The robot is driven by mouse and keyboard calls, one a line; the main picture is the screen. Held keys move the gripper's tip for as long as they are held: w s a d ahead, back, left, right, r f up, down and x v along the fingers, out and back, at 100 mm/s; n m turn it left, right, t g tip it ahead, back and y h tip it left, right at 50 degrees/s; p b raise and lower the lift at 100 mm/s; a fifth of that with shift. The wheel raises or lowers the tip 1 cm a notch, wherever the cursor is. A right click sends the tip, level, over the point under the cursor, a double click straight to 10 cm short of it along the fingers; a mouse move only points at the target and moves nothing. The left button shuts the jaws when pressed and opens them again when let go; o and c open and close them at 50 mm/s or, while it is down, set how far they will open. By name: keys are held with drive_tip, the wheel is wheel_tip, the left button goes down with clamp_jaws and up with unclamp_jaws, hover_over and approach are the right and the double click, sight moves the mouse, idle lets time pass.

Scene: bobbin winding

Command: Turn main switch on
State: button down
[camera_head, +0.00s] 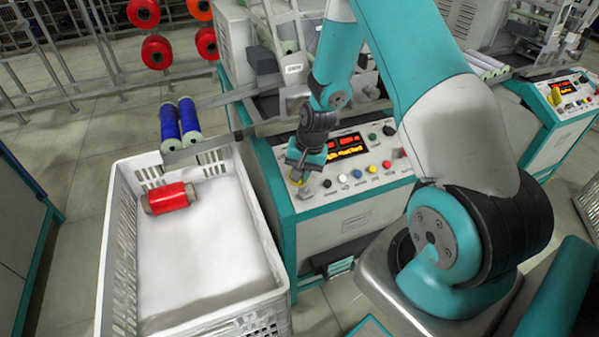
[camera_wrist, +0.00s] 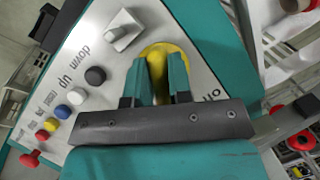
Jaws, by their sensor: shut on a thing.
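The main switch (camera_wrist: 165,47) is a yellow round rotary switch at the corner of the machine's control panel (camera_head: 370,183). In the wrist view its yellow middle shows between my two fingers. My gripper (camera_wrist: 157,72) is shut on this switch, one finger on each side. In the head view my gripper (camera_head: 298,170) reaches down to the panel's left end and hides most of the switch. Part of a printed label, apparently "off", shows beside the switch in the wrist view. The exact angle of the knob is hard to tell.
A grey toggle (camera_wrist: 123,30) and a black button (camera_wrist: 95,76) sit near the switch, with several coloured buttons beyond. The panel's red display (camera_head: 347,146) is lit. A white crate (camera_head: 118,240) holding a red bobbin (camera_head: 170,198) stands left of the machine.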

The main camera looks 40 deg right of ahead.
drive_tip(key=shift+w, duration=0.15)
drive_tip(key=c, duration=1)
unclamp_jaws()
drive_tip(key=shift+c, duration=0.2)
drive_tip(key=shift+r, duration=0.1)
drive_tip(key=p+v, duration=0.2)
drive_tip(key=v, duration=1.5)
drive_tip(key=shift+r, duration=0.2)
drive_tip(key=shift+a, duration=0.15)
